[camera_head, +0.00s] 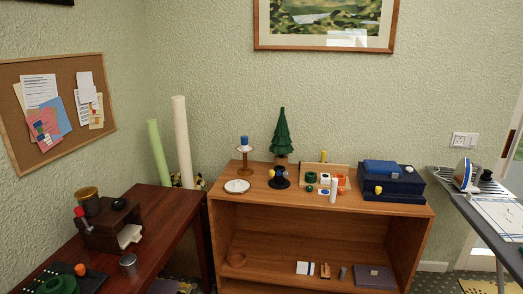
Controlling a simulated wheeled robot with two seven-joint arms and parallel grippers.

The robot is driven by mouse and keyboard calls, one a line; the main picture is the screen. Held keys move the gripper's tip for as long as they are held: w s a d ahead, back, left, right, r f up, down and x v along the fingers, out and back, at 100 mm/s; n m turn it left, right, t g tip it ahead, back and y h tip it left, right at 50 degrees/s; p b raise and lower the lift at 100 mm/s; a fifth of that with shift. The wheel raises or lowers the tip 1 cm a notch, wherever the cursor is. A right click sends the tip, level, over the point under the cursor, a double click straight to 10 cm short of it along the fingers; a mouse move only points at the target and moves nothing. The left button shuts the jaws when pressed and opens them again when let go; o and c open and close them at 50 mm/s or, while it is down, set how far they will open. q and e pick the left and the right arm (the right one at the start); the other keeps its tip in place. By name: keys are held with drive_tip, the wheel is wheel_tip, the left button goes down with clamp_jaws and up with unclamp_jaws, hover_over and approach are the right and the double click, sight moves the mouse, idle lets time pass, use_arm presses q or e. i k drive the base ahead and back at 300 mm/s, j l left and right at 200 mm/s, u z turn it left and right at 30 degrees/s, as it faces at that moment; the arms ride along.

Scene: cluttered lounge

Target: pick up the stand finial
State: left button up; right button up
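I cannot tell for sure which thing is the stand finial. On the wooden shelf unit's top (325,203) a small brass-coloured stand (244,161) is upright at the left, with a blue piece (244,141) on top. To its right is a low black stand (280,183) with a small yellow part (271,173) at its left side and a dark, bluish piece near its top. Their small details are too fine to make out. Neither of my grippers is in view.
A white plate (237,186) lies beside the stands. A green tree (282,134) stands behind, and a dark blue box (391,187) is at the right. A brown table (172,207) with a coffee grinder-like box is at left, an ironing board (500,210) at right.

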sight(244, 139)
drive_tip(key=i+l+u, duration=0.15)
drive_tip(key=i, duration=0.2)
drive_tip(key=i+u, duration=0.15)
drive_tip(key=u, duration=0.2)
drive_tip(key=i+u, duration=0.1)
drive_tip(key=u, duration=0.3)
